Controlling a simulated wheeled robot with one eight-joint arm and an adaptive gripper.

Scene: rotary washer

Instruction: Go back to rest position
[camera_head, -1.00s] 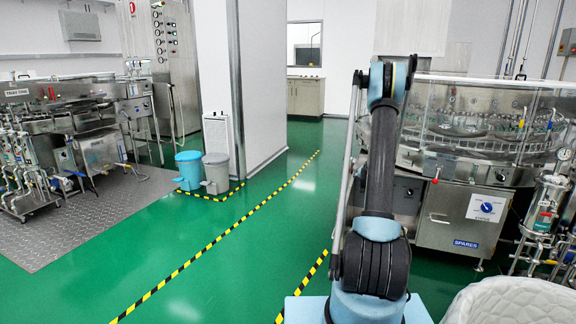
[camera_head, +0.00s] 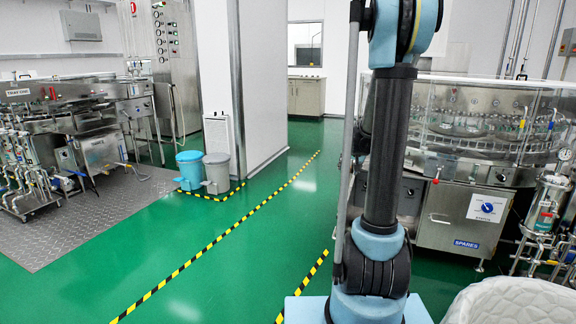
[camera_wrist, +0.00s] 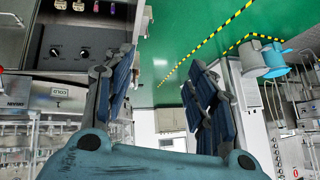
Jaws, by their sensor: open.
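My gripper (camera_wrist: 157,95) shows in the wrist view with its two dark-padded fingers spread apart. It is open and nothing is between the fingers. The wrist picture is upside down, with the green floor at the top. In the head view my arm stands upright in front of the rotary washer (camera_head: 490,125), and my gripper is out of that view. The washer has a clear round guard over a steel cabinet with a round dial on a white label.
A black-and-yellow floor line (camera_head: 215,242) runs along the clear green floor. A blue bin (camera_head: 190,170) and a grey bin (camera_head: 216,174) stand by the white pillar. Steel machinery (camera_head: 75,125) stands at the left. A white wrapped bulk (camera_head: 510,302) is at the lower right.

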